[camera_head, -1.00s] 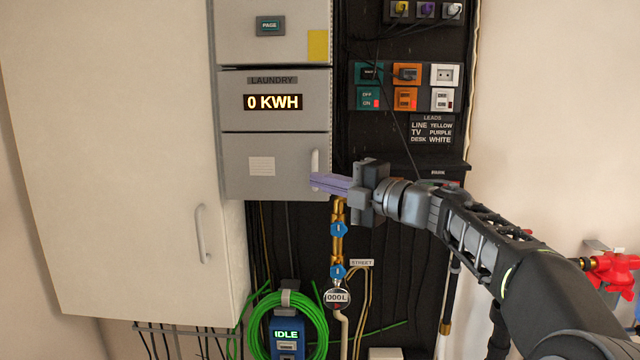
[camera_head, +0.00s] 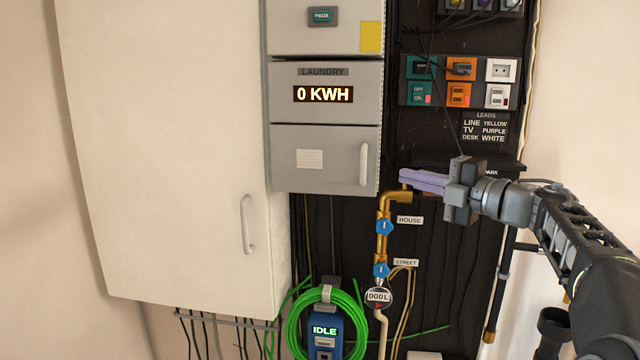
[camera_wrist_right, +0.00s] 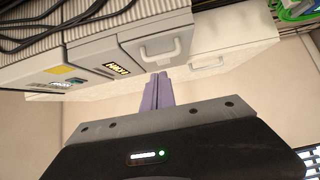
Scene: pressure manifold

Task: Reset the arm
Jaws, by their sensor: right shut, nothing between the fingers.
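My right gripper (camera_head: 424,181) is in the head view, with its arm coming in from the right. Its purple fingers are together with nothing between them. They point left, at the upper end of the brass pipe (camera_head: 385,215), just right of the lower grey cabinet door (camera_head: 325,160); whether they touch the pipe I cannot tell. In the right wrist view, the shut fingers (camera_wrist_right: 158,92) point towards the grey cabinet and its handle (camera_wrist_right: 160,50). My left gripper is in neither view.
A tall white cabinet (camera_head: 165,150) stands at left. Blue valves (camera_head: 384,226) and a round gauge (camera_head: 378,297) sit on the pipe. A socket panel (camera_head: 460,82) is above my gripper.

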